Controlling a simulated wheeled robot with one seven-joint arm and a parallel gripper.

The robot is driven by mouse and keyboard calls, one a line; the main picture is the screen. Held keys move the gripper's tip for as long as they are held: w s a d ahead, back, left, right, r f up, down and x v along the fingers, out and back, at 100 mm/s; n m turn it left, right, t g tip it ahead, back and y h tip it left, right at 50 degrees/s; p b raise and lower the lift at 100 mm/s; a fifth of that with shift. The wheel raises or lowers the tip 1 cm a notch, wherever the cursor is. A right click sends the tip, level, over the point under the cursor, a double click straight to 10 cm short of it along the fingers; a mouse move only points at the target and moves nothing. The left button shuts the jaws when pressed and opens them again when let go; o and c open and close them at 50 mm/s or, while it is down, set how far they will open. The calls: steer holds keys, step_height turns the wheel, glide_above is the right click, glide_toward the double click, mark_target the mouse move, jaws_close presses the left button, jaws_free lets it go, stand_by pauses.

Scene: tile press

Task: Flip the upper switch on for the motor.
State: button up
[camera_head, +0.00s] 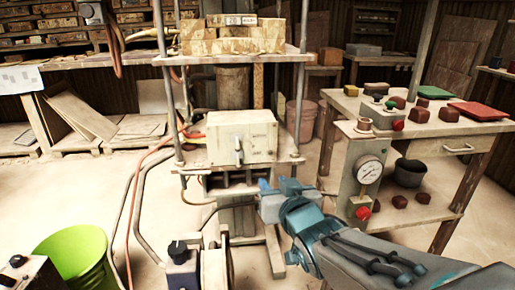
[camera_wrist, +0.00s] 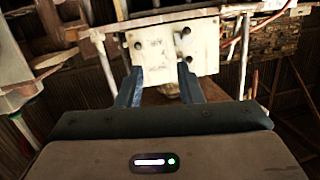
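A pale control box (camera_head: 241,137) sits on the press frame, with a small lever switch (camera_head: 238,151) on the face toward the head camera. In the wrist view the box's panel (camera_wrist: 158,52) lies ahead of my gripper, with faint lettering and several dark knobs or switches, one at upper right (camera_wrist: 187,31) and one at left (camera_wrist: 138,45). Which one is the motor's upper switch I cannot tell. My gripper (camera_wrist: 160,84) is open and empty, its two blue fingers apart below the panel. In the head view my gripper (camera_head: 283,190) is right of and below the box.
Bricks (camera_head: 232,40) lie on the shelf above the box. A metal post (camera_head: 303,75) stands right of it. A pressure gauge (camera_head: 369,170) and red button (camera_head: 363,213) are at the right, beside a wooden table (camera_head: 480,128). A green bucket (camera_head: 78,255) stands at lower left.

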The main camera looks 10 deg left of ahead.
mark_target(238, 146)
steer(key=shift+w+a+r+n+t+y+b, duration=0.15)
steer(key=shift+w+a+r+y+b, duration=0.4)
steer(key=shift+w+a, duration=1.2)
steer(key=shift+w+a+r+n+t+y+b, duration=0.1)
steer(key=shift+w+a+r+n+y+b, duration=0.15)
steer(key=shift+w+a+b, duration=1.1)
steer(key=shift+w+a+r+n+t+y+b, duration=0.15)
steer(key=shift+w+a+r+y+b, duration=0.2)
steer(key=shift+w+a, duration=1.8)
steer(key=shift+w+d, duration=0.3)
jaws_close()
